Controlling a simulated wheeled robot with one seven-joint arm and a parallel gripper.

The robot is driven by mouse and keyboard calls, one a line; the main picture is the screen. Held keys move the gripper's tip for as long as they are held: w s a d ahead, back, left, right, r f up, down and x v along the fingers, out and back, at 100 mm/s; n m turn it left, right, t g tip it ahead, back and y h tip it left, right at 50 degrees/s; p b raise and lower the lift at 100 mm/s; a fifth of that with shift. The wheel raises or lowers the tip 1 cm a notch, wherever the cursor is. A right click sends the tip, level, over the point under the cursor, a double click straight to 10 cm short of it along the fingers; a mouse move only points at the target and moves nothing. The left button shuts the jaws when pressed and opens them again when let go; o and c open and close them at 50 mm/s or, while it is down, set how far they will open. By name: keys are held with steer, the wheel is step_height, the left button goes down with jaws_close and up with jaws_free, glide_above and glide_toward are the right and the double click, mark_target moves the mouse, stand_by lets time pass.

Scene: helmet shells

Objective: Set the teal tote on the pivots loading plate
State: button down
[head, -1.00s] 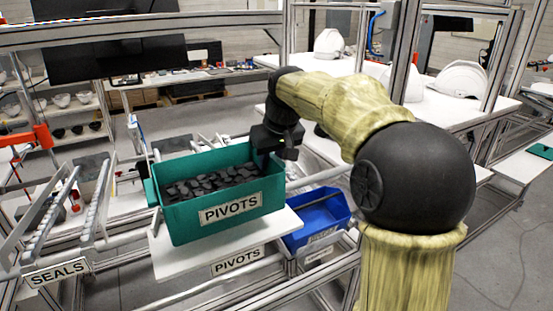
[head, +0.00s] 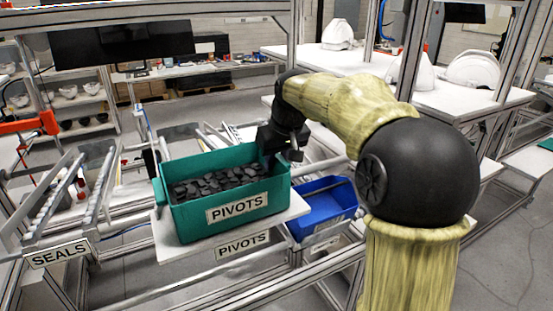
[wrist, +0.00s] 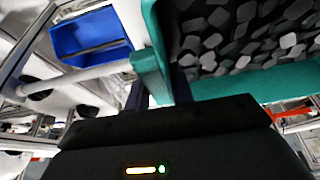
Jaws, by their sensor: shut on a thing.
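The teal tote (head: 183,222), labelled PIVOTS and full of dark flat pieces (head: 220,180), is upright over the white pivots loading plate (head: 298,207). Its base is at or very close to the plate; I cannot tell whether it touches. White plate shows at its left, front and right. My gripper (head: 272,155) is at the tote's right end, shut on the rim there. In the wrist view, the tote wall (wrist: 150,70) runs between my dark fingers (wrist: 158,88). The fingertips are mostly hidden in the head view.
A blue bin (head: 322,208) stands just right of the plate, lower down. A rail with a SEALS sign (head: 58,253) lies to the left. A PIVOTS sign (head: 242,244) is on the plate's front. White helmet shells (head: 472,70) sit on the table at back right.

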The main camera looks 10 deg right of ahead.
steer(key=shift+d+f, duration=0.1)
steer(key=shift+d, duration=0.1)
steer(key=shift+a+f, duration=0.2)
steer(key=shift+a, duration=0.05)
steer(key=c, duration=1.2)
jaws_free()
steer(key=shift+s, duration=0.2)
steer(key=shift+o, duration=0.4)
steer(key=shift+d, duration=0.1)
steer(key=b+v, duration=0.1)
steer(key=v, duration=1.6)
steer(key=shift+r, duration=0.15)
steer(key=shift+s+d, duration=0.1)
steer(key=shift+d, duration=0.05)
